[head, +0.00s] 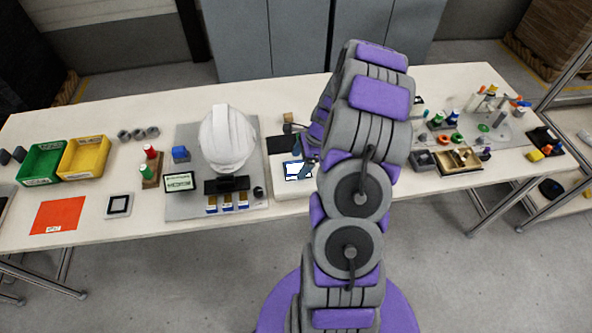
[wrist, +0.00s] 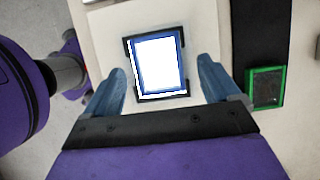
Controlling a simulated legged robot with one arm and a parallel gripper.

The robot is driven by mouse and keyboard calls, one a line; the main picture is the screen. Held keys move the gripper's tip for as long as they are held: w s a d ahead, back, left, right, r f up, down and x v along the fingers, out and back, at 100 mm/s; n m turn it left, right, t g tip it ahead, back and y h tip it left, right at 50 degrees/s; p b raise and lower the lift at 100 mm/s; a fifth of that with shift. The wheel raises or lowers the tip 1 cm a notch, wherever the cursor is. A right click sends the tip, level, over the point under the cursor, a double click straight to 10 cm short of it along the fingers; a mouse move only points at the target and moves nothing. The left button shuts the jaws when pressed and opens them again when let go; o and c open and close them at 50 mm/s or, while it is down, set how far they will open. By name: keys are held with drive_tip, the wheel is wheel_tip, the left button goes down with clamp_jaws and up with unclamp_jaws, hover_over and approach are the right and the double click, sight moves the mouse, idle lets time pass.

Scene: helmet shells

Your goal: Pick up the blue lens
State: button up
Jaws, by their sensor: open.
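The blue lens (wrist: 158,65) is a white rectangle with a blue frame in the wrist view. It lies between dark corner brackets on a pale block. In the head view the blue lens (head: 297,171) shows just left of my arm. My gripper (wrist: 160,80) is open, with one blue-grey finger on each side of the lens and a gap between each finger and the frame. Nothing is held. In the head view my gripper (head: 303,160) is beside the lens, partly hidden by my own arm.
A green-framed dark piece (wrist: 266,88) lies on a black strip to the right in the wrist view. A white helmet (head: 228,138) stands on a grey board left of the lens. Bare table (head: 90,215) shows at front left.

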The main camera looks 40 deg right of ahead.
drive_tip(key=shift+w+a+f, duration=0.1)
drive_tip(key=shift+a+f, duration=0.1)
drive_tip(key=shift+f, duration=0.35)
drive_tip(key=shift+c, duration=0.3)
drive_tip(key=c, duration=1.1)
drive_tip(key=shift+r, duration=0.15)
